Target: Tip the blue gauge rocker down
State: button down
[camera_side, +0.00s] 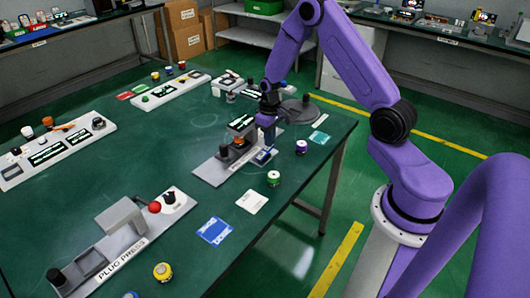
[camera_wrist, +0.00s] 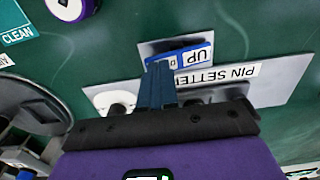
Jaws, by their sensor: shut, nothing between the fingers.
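The blue gauge rocker (camera_wrist: 196,56) sits at one end of the grey pin setter plate in the wrist view, with "UP" readable on it. Its other label is partly hidden by my fingers. It also shows small and blue in the side view (camera_side: 264,156), just under my gripper. My gripper (camera_wrist: 158,68) is shut and empty, its fingers pointing down at the covered half of the rocker, beside the "UP" half. In the side view my gripper (camera_side: 266,147) is low over the rocker; I cannot tell whether it touches.
The pin setter plate (camera_side: 208,173) carries a dark fixture (camera_side: 236,147) left of my gripper. A green-and-white spool (camera_side: 273,178) and a purple-and-white one (camera_side: 301,147) stand nearby. A grey round base (camera_side: 299,112) is behind. A white card (camera_side: 252,201) lies in front.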

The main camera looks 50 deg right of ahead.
jog(key=shift+f, duration=0.55)
dwell(0.4)
jog(key=shift+r, duration=3.55)
jog(key=shift+a, duration=0.1)
jog(key=s+a+r+n, duration=0.3)
jog(key=s+a+r, duration=0.25)
jog(key=a, duration=0.35)
jog(key=s+a+r+n, duration=0.35)
jog(key=s+a, duration=0.25)
jog(key=a, duration=0.2)
jog(key=s+a+r+n, duration=0.1)
jog(key=s+r+n, duration=0.1)
jog(key=s, duration=0.7)
jog(key=s+a+r+n, duration=0.1)
jog(key=s+r+n, duration=0.2)
jog(key=s, duration=0.7)
jog(key=shift+a+n, duration=0.2)
jog(key=shift+n, duration=0.35)
